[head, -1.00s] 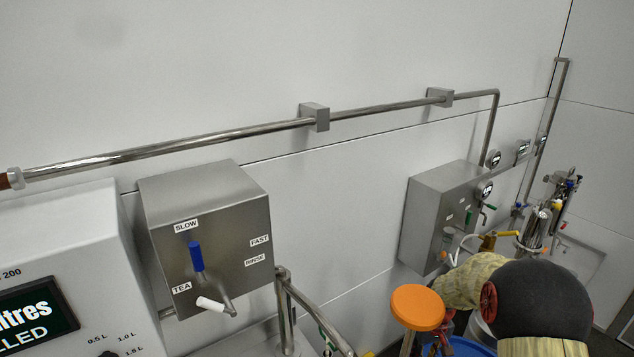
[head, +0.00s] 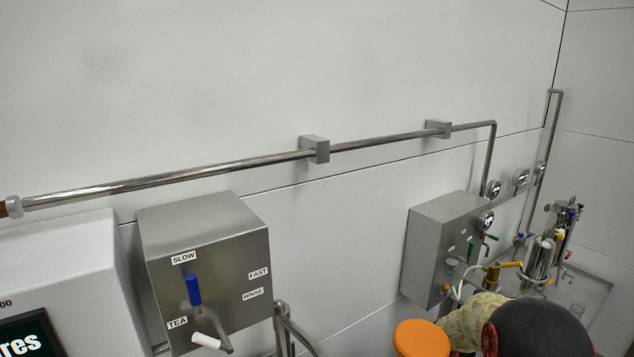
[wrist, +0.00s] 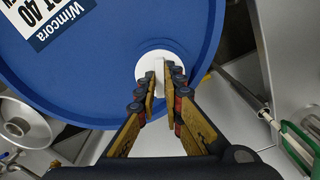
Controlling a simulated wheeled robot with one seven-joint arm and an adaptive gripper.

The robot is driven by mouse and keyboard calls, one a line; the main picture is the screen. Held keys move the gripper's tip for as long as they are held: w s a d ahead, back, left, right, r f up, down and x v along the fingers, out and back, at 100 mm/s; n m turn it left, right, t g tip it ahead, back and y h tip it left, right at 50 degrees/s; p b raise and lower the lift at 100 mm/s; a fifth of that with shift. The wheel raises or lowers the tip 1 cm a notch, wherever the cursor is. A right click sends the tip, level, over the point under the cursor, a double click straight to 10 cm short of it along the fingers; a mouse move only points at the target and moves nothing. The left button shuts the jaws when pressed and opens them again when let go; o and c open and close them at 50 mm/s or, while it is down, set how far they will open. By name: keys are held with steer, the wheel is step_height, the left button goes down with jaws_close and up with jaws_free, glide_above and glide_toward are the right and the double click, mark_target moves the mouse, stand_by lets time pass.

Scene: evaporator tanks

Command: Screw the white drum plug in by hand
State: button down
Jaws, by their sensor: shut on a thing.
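The white drum plug (wrist: 147,62) is a round white disc with a raised grip, set in the top of the blue drum (wrist: 100,75) in the wrist view. My gripper (wrist: 165,68) reaches over it, with its two fingers shut on the plug's raised grip. The fingertips cover part of the plug, so its thread and its seat in the drum are hidden. The drum carries a white label with dark print. The head view does not show the plug or my fingers.
In the head view a steel box (head: 207,270) with a blue lever and a second steel box (head: 440,250) are on the wall. An orange round-topped object (head: 421,340) is beside my arm. In the wrist view a round steel vessel (wrist: 20,125) is left of the drum.

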stand_by(0.3)
steer(key=shift+m+p, duration=0.35)
steer(key=shift+m, duration=1.35)
steer(key=shift+m, duration=0.7)
steer(key=shift+m+p, duration=0.35)
steer(key=shift+m, duration=0.65)
steer(key=shift+m, duration=1.2)
steer(key=shift+m+p, duration=0.3)
steer(key=shift+m, duration=0.3)
